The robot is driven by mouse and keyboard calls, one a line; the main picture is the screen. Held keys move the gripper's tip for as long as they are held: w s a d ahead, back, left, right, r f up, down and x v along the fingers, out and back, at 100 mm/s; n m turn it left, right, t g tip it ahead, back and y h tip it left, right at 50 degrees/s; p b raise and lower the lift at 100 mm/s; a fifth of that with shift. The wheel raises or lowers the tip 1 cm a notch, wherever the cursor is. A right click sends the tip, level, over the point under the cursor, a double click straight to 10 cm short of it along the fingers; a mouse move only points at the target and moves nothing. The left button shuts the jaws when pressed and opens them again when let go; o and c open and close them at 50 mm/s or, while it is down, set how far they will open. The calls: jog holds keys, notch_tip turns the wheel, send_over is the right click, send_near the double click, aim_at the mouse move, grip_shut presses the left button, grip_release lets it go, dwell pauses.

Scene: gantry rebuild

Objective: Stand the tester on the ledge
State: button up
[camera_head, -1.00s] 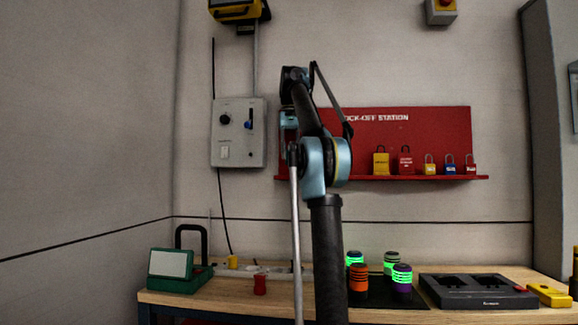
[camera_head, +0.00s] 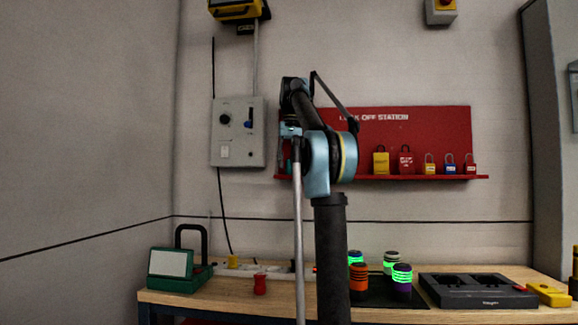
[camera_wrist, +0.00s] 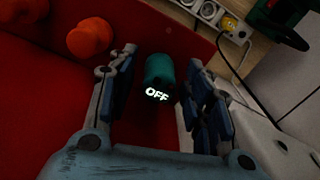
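The red ledge (camera_head: 420,178) runs along the bottom of the lock-off board on the wall. A teal rounded cylinder (camera_wrist: 159,72) with lit "OFF" lettering, which looks like the tester, shows in the wrist view against a red surface. My gripper (camera_wrist: 163,75) has its fingers apart, one on each side of the cylinder, with narrow gaps showing. I cannot tell whether the cylinder stands on the red surface. In the head view my arm hides most of the gripper area near the ledge's left end.
Several padlocks (camera_head: 405,163) stand on the ledge's right half. Orange rounded objects (camera_wrist: 90,38) lie left of the gripper in the wrist view. A grey control box (camera_head: 238,132) is left of the board. The bench holds a green case (camera_head: 178,268), lit cylinders and a black charger (camera_head: 475,291).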

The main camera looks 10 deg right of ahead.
jog(key=shift+r, duration=3.85)
